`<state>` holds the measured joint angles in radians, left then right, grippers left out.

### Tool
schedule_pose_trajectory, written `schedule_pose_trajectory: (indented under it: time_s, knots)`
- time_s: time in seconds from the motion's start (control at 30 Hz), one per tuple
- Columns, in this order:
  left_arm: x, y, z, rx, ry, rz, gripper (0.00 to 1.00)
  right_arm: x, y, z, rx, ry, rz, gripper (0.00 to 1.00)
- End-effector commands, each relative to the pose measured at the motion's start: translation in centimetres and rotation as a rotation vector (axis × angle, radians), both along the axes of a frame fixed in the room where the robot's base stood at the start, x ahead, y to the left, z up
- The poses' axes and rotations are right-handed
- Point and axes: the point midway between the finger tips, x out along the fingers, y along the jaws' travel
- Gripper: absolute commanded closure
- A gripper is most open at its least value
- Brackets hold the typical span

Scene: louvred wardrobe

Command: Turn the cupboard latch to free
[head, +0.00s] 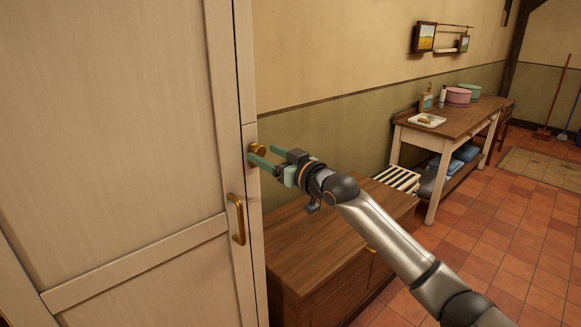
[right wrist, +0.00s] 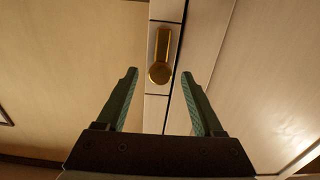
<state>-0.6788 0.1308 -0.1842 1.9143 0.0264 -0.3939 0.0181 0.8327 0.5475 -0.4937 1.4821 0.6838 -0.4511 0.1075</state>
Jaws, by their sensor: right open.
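The brass latch (head: 259,150) sits on the narrow frame strip at the right edge of the pale cupboard door (head: 120,130). In the right wrist view the latch (right wrist: 160,70) has a round knob at its lower end and a bar running up from it. My right gripper (head: 262,154) is open, with its green fingers at the latch in the head view. In the right wrist view the right gripper (right wrist: 158,72) has one finger on each side of the knob, with gaps between. The door's brass handle (head: 237,219) is below the latch. My left gripper is not in view.
A low wooden cabinet (head: 325,240) stands below my right arm, close to the cupboard. A table (head: 450,124) with a tray and bowls is further back along the wall. Tiled floor (head: 500,235) is open at the right.

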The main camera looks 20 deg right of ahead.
Motion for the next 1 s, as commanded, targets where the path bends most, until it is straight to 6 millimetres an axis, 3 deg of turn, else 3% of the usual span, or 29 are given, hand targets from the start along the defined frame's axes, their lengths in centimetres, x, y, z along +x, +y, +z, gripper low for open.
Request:
schedule_pose_trajectory:
  time_s: [0.3,0.5,0.7,1.0]
  knots:
    - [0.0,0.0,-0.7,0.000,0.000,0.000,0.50,-5.3,-2.0,-0.2,-0.003,0.000,0.000,0.31]
    - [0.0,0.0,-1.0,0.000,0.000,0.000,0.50,-7.9,-2.9,-0.2,-0.003,0.000,-0.001,0.31]
    - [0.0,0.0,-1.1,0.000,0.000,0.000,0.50,-8.9,-3.3,-0.1,-0.001,0.001,0.000,0.31]
    - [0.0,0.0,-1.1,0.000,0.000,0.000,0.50,-9.0,-3.3,0.0,-0.001,0.000,0.000,0.31]
